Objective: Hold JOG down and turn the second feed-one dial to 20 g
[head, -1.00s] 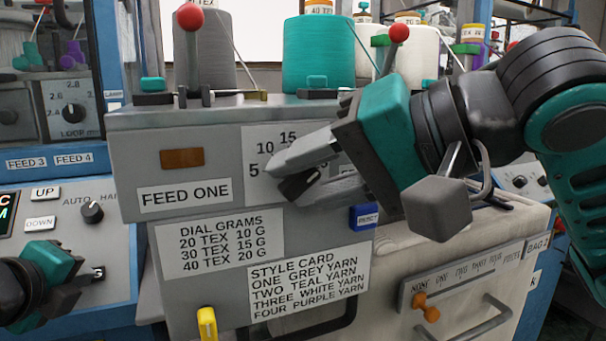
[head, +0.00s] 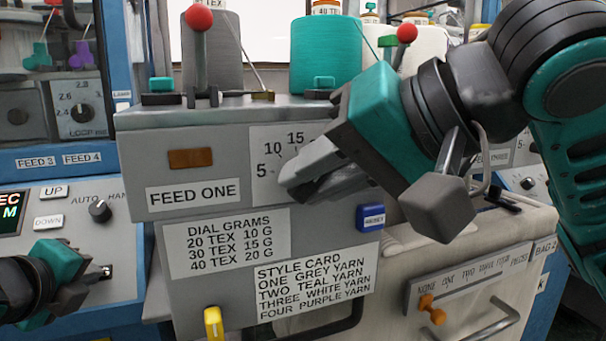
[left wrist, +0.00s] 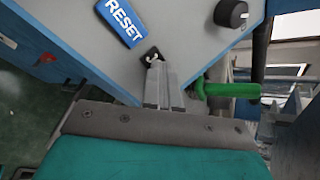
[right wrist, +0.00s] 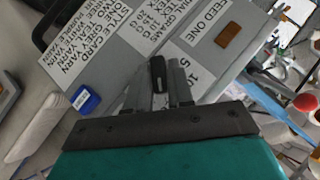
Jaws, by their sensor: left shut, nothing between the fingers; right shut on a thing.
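The FEED ONE dial shows in the head view as a white scale (head: 268,160) with 5, 10 and 15 readable; the rest is hidden behind my right gripper. My right gripper (head: 300,183) is at this dial, its fingers shut on the dark knob (right wrist: 157,72), seen between the fingertips in the right wrist view. The knob's pointer reading cannot be told. My left gripper (head: 98,277) is shut and empty. Its fingertips (left wrist: 156,66) are against or just short of a small black control (left wrist: 151,54) below RESET; its label is mostly covered.
A grams card (head: 225,243) lists 40 TEX 20 G. Red-knobbed levers (head: 199,18) stand above the panel, with a teal yarn cone (head: 325,55) behind. A blue RESET button (head: 370,217) is right of the cards. A yellow handle (head: 213,322) sits below.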

